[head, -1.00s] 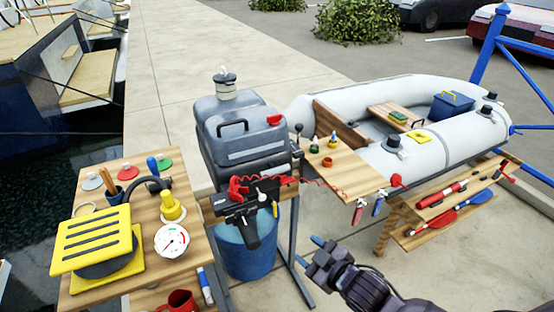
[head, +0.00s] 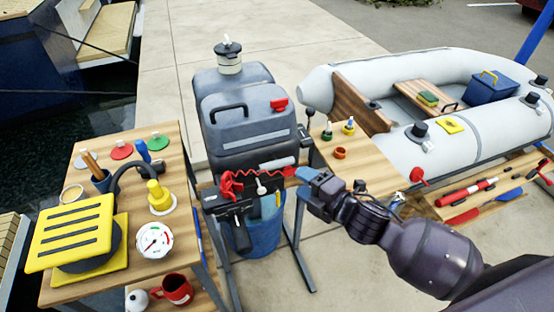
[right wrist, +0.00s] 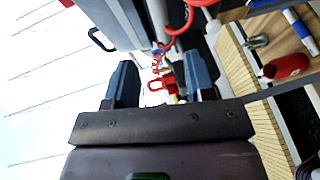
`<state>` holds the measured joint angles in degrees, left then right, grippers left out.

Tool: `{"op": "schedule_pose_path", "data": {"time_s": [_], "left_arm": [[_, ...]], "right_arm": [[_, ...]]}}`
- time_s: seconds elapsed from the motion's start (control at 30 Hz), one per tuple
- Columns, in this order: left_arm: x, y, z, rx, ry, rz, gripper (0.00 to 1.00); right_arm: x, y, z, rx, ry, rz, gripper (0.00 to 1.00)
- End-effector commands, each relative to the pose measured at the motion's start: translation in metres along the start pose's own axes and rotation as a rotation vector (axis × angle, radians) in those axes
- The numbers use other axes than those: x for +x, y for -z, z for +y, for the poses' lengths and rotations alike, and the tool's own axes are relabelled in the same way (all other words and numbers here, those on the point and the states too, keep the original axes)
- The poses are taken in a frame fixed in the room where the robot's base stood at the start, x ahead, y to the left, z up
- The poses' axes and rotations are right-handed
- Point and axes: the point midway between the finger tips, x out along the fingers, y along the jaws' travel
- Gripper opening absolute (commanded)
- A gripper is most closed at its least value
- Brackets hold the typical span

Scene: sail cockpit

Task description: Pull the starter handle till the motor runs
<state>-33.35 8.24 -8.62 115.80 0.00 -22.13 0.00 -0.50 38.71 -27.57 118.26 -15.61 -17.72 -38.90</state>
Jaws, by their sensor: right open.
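The outboard motor (head: 246,132), grey with a black carry handle on top, stands clamped over a blue bucket (head: 262,232). A small white grip (head: 262,187) and a white bar (head: 277,163) show on its front beside a red coiled cord (head: 240,178); I cannot tell surely which is the starter handle. My right gripper (head: 305,178) is just right of these parts, pointing at them. In the right wrist view, its blue-grey fingers (right wrist: 161,85) are spread, with a red part (right wrist: 160,84) of the motor's front showing beyond the gap. My left gripper is out of view.
A wooden table (head: 75,291) at left holds a yellow foot pump (head: 72,235), a gauge (head: 154,240) and a cup of tools. A wooden bench (head: 372,160) and grey dinghy (head: 450,130) lie right. A red mug (head: 174,290) is low at front.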

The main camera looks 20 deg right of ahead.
Motion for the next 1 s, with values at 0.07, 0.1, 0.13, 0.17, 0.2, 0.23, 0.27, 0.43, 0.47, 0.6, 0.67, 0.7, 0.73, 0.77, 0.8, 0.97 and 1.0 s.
{"op": "schedule_pose_path", "data": {"time_s": [0.07,0.1,0.13,0.17,0.2,0.23,0.27,0.43,0.47,0.6,0.67,0.7,0.73,0.77,0.8,0.97,1.0], "left_arm": [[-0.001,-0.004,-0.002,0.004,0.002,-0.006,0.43],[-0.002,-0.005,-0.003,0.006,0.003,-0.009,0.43],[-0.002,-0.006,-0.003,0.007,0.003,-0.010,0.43],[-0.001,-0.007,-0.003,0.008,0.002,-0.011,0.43],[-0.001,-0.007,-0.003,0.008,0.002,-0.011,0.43],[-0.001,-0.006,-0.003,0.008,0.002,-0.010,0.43],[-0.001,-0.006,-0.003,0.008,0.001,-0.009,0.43],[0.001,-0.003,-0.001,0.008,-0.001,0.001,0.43],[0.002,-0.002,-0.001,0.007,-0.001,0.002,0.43],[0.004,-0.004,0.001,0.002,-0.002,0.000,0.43],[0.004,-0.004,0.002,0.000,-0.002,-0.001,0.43],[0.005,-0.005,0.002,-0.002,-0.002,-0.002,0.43],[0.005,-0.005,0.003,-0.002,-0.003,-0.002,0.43],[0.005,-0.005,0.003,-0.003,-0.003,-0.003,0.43],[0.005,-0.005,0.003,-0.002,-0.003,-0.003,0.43],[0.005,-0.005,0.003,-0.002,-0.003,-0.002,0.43],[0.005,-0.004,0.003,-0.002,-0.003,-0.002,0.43]], "right_arm": [[0.006,0.000,0.000,-0.001,-0.001,0.000,0.49],[0.010,-0.001,0.000,-0.001,0.000,-0.001,0.49],[0.014,-0.001,-0.001,0.000,0.000,-0.001,0.49],[0.018,0.000,0.000,0.000,0.000,-0.001,0.49],[0.024,0.000,0.000,0.000,0.000,0.000,0.49],[0.029,0.000,0.000,0.000,0.000,-0.001,0.49],[0.034,0.000,0.000,0.001,-0.001,-0.001,0.49],[0.063,0.000,-0.001,0.002,0.000,0.000,0.49],[0.067,0.000,-0.001,0.002,0.000,0.000,0.49],[0.087,0.000,-0.001,0.002,0.001,-0.001,0.49],[0.093,0.000,-0.001,0.003,0.001,-0.001,0.49],[0.097,0.000,-0.001,0.003,0.001,-0.001,0.49],[0.099,-0.001,-0.001,0.003,0.001,-0.001,0.49],[0.101,-0.001,-0.001,0.003,0.002,-0.001,0.49],[0.103,-0.001,-0.001,0.003,0.001,-0.001,0.49],[0.106,-0.001,0.000,0.002,0.001,-0.001,0.49],[0.106,-0.001,0.000,0.002,0.001,-0.001,0.49]]}}
